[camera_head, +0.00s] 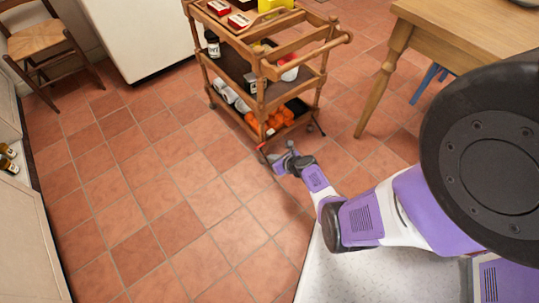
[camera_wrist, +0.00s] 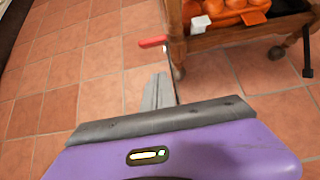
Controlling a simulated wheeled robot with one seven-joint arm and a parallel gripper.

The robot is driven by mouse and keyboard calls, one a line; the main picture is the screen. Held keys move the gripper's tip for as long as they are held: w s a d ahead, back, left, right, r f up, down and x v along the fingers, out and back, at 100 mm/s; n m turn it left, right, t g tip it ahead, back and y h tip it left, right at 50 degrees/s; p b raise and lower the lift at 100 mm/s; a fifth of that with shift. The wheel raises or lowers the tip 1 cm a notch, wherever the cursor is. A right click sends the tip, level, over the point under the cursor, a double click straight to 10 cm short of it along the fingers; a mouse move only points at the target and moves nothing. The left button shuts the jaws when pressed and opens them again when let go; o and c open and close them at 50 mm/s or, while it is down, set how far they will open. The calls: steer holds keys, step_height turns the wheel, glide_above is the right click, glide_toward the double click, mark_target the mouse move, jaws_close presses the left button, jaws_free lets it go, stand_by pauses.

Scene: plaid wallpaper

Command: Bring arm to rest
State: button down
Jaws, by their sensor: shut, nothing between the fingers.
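My arm reaches out from the right of the head view, purple and white, down towards the foot of a wooden trolley (camera_head: 262,97). My gripper (camera_head: 277,158) is at its end, low and close to the trolley's near leg. In the wrist view my gripper (camera_wrist: 158,90) shows grey fingers together with nothing between them, over the tiled floor. A trolley leg (camera_wrist: 176,35) stands just beyond the fingers. I cannot tell whether the gripper touches it.
A small red piece (camera_wrist: 152,42) shows beside the trolley leg. Orange items (camera_head: 272,121) lie on the trolley's bottom shelf. A wooden table (camera_head: 470,30) stands at right, a chair (camera_head: 40,38) at back left. The tiled floor (camera_head: 150,200) at left is clear.

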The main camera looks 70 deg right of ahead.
steer(key=p+v, duration=0.4)
steer(key=v, duration=0.3)
steer(key=shift+r, duration=0.35)
